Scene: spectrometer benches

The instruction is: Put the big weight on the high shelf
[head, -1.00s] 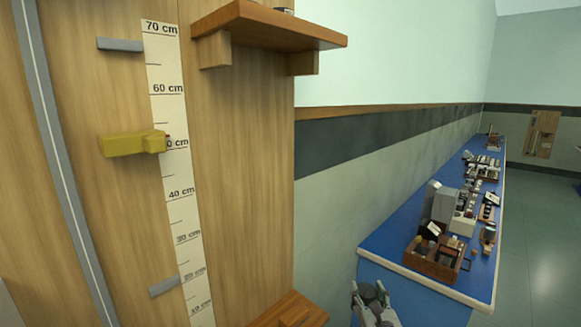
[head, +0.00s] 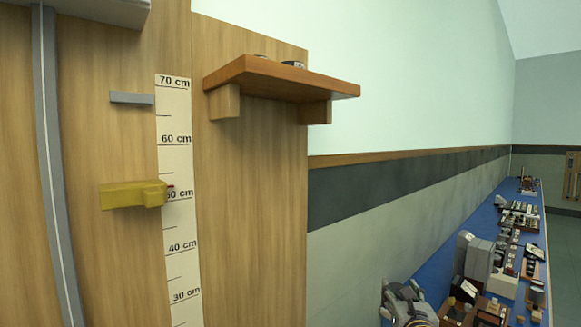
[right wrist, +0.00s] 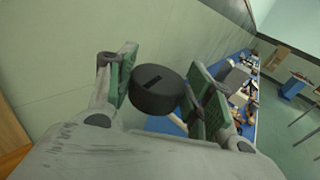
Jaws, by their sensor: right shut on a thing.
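The big weight (right wrist: 157,90) is a dark, thick disc with a slot in its top. My right gripper (right wrist: 165,88) is shut on it, with green pads on both sides, in the right wrist view. In the head view my right gripper (head: 408,304) shows at the bottom, right of centre, well below the high shelf; the weight is hard to make out there. The high shelf (head: 280,80) is a wooden board on two brackets, at upper centre, around the 70 cm mark. Small dark objects (head: 292,64) show at its back edge, mostly hidden. My left gripper is out of view.
A scale strip (head: 176,190) runs down the wooden panel, with a yellow block (head: 133,195) near 50 cm and a grey bar (head: 131,98) near 70 cm. The space right of the shelf is clear.

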